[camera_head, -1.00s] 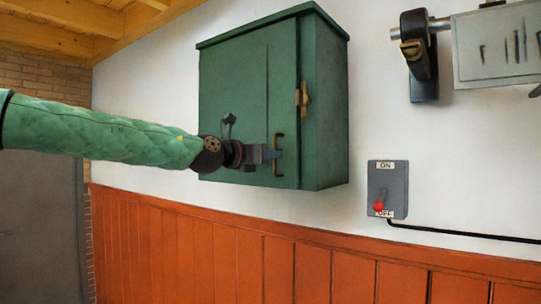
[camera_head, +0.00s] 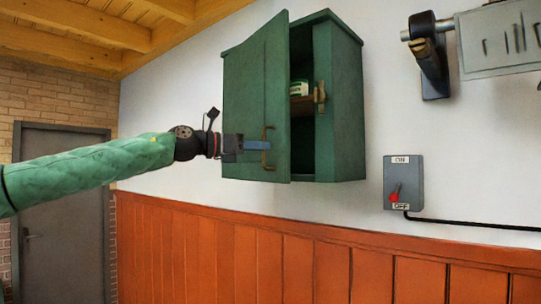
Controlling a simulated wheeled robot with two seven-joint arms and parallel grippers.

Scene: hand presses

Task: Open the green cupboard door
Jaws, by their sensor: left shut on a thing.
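The green cupboard (camera_head: 340,105) hangs on the white wall. Its green door (camera_head: 252,95) is hinged on the left and stands partly open, swung out toward me. A brass handle (camera_head: 268,147) sits low near the door's free edge. My left gripper (camera_head: 262,145) is shut on the handle, coming in from the left. A brass latch piece (camera_head: 319,97) sits on the cupboard's right front edge. Through the gap a brown shelf (camera_head: 302,105) shows with a small green and white item (camera_head: 299,88) on it. My right gripper is not in view.
A grey switch box (camera_head: 403,182) with a red-tipped lever is on the wall to the right, the lever toward OFF. A metal sign (camera_head: 498,40) hangs at the upper right. Orange wood panelling (camera_head: 300,260) runs below. A grey room door (camera_head: 62,205) stands at the left.

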